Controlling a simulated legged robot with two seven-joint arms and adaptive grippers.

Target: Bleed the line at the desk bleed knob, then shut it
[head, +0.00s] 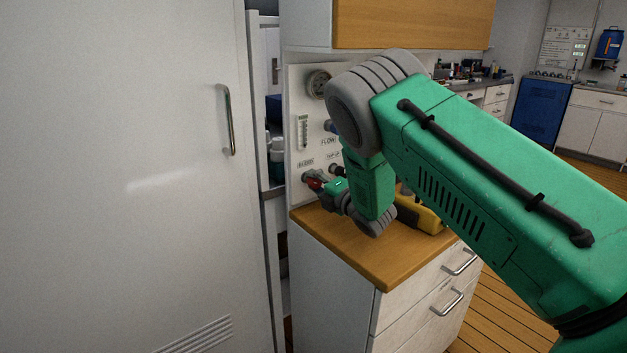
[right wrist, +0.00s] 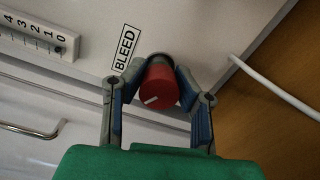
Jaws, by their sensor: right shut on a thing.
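The red bleed knob (right wrist: 161,86) sits on the white panel next to a "BLEED" label (right wrist: 125,47). A white mark on the knob's face shows in the right wrist view. My right gripper (right wrist: 160,80) has its two fingers on either side of the knob and is shut on it. In the head view the right gripper (head: 316,183) reaches the lower left of the panel (head: 306,85), where a bit of the red knob shows. My left gripper is not in view.
The panel has a round gauge (head: 318,84), a flow tube (head: 302,132) and a "FLOW" label. A yellow item (head: 425,217) lies on the wooden desk top (head: 385,262) behind my right arm. A tall white door (head: 130,180) fills the left. A white hose (right wrist: 280,90) runs near the knob.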

